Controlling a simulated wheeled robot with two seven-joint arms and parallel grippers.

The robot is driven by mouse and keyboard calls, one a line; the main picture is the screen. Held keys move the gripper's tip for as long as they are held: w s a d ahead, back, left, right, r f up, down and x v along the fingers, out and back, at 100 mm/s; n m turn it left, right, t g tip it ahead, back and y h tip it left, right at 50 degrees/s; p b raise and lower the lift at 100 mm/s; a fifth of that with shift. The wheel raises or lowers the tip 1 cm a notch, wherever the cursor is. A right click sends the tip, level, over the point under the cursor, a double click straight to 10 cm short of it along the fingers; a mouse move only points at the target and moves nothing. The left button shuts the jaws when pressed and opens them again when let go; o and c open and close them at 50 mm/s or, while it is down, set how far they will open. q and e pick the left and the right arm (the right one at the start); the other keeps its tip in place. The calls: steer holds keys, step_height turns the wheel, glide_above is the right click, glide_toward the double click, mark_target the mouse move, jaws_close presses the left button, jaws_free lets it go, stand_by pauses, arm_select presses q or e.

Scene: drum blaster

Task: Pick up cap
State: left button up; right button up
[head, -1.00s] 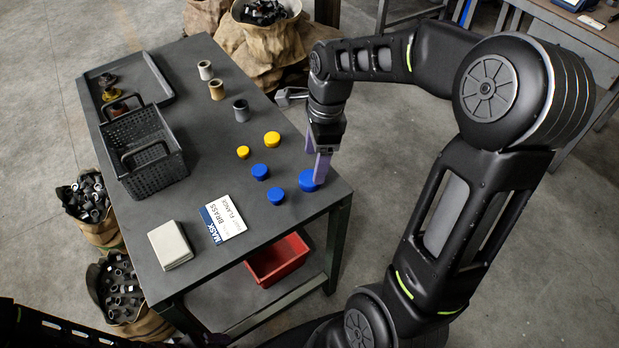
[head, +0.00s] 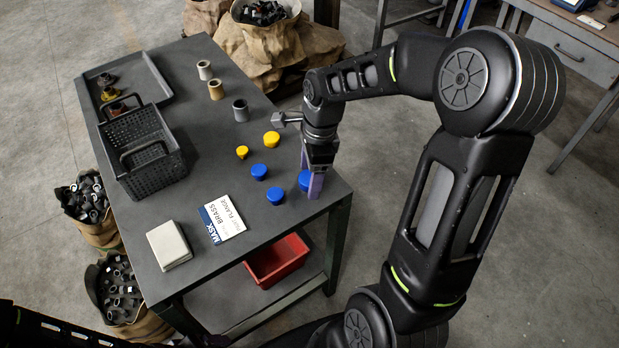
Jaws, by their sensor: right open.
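Three blue caps and two yellow caps lie on the grey table. The rightmost blue cap (head: 304,181) is near the table's right edge. My right gripper (head: 311,186) is open and down at this cap, its purple fingers partly covering it. Another blue cap (head: 276,195) and a third blue cap (head: 259,172) lie to the left. My left gripper is not in view; only part of my left arm shows at bottom left.
The table (head: 225,270) also holds a black basket (head: 150,165), a tray (head: 160,82), several cylindrical parts (head: 240,110), a label card (head: 224,217) and a pale box (head: 169,245). A red bin (head: 277,262) sits below. Sacks of parts stand around.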

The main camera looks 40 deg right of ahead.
steer(key=shift+c, duration=0.2)
steer(key=c, duration=1.3)
steer(key=shift+r, duration=0.15)
step_height(320, 180, up, 10)
steer(key=p, duration=0.1)
stand_by(0.6)
